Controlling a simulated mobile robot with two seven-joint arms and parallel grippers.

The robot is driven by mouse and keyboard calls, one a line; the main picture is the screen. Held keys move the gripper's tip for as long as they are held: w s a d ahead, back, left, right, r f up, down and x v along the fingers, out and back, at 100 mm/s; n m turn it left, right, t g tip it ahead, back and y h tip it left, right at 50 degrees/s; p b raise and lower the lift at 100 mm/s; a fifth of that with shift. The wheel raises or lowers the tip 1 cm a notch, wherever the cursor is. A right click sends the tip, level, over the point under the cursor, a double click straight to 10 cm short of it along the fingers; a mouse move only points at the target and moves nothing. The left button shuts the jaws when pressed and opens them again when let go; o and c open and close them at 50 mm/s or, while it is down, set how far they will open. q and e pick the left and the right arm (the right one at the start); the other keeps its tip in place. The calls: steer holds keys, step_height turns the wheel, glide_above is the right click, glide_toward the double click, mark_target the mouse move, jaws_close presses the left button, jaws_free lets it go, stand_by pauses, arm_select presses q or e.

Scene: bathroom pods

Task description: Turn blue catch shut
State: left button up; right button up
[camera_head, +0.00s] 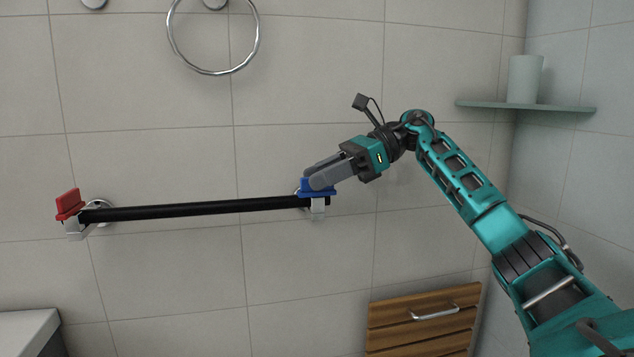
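The blue catch (329,192) sits at the right end of a black bar (200,210), on a metal bracket (318,209) on the wall. It looks lowered, lying roughly level over the bar end. Its upper left part is hidden behind my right gripper (311,179). That gripper comes in from the right, and its grey fingers look closed together, with the tips at the top of the blue catch and seemingly touching it. I see nothing held between them. My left gripper is not in view.
A red catch (68,204) stands raised at the bar's left end. A towel ring (213,72) hangs above. A shelf (560,108) with a cup (524,79) is at right, a slatted wooden panel (390,316) below, and a pale counter (25,328) at lower left.

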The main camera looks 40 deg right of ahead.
steer(key=shift+w+a+f, duration=0.2)
steer(key=shift+w+a, duration=0.05)
steer(key=shift+a, duration=0.2)
jaws_close()
